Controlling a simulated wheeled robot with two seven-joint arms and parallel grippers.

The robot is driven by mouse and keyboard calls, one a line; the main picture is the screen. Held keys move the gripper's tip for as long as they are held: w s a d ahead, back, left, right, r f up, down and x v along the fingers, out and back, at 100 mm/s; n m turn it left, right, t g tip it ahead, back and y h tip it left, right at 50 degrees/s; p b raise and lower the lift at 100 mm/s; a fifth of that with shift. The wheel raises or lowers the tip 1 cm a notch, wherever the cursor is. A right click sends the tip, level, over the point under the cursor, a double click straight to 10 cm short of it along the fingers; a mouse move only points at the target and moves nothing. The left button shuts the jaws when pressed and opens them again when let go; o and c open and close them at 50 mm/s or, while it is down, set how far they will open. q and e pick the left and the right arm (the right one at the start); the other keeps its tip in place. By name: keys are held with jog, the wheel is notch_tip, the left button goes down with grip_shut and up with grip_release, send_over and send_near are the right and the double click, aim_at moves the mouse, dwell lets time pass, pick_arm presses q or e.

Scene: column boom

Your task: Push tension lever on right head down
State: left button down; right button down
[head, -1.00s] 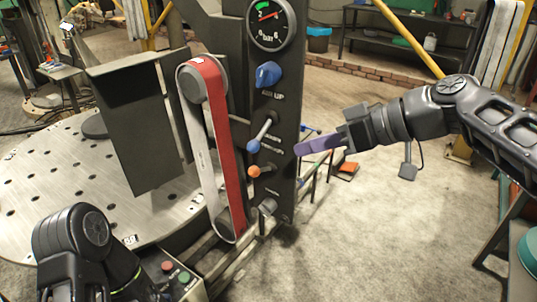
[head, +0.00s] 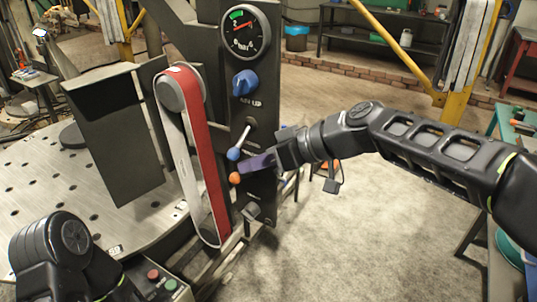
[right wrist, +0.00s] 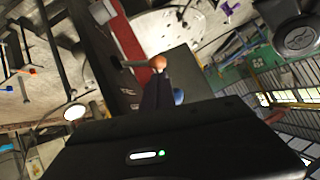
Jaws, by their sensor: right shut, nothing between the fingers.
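The dark control panel (head: 262,205) carries a lever with a blue ball (head: 233,154) and, below it, a lever with an orange ball (head: 235,178). I cannot read which label marks tension. My right gripper (head: 246,167), with purple-grey fingers, is shut and empty. Its tips are in front of the panel, beside the orange ball and just below the blue one; contact cannot be told. In the right wrist view the orange ball (right wrist: 157,62) shows just beyond the fingertips, and a blue part (right wrist: 178,96) is beside the fingers. My left gripper is out of view.
A blue knob (head: 245,83) and a pressure gauge (head: 244,32) sit higher on the panel. A red belt (head: 202,135) runs on rollers left of it. A perforated round table (head: 40,195) is at the left. Open floor (head: 340,240) lies to the right.

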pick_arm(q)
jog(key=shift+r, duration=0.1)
pick_arm(e)
jog(key=shift+w+a+f, duration=0.15)
jog(key=shift+a+f, duration=0.1)
jog(key=shift+a, duration=0.15)
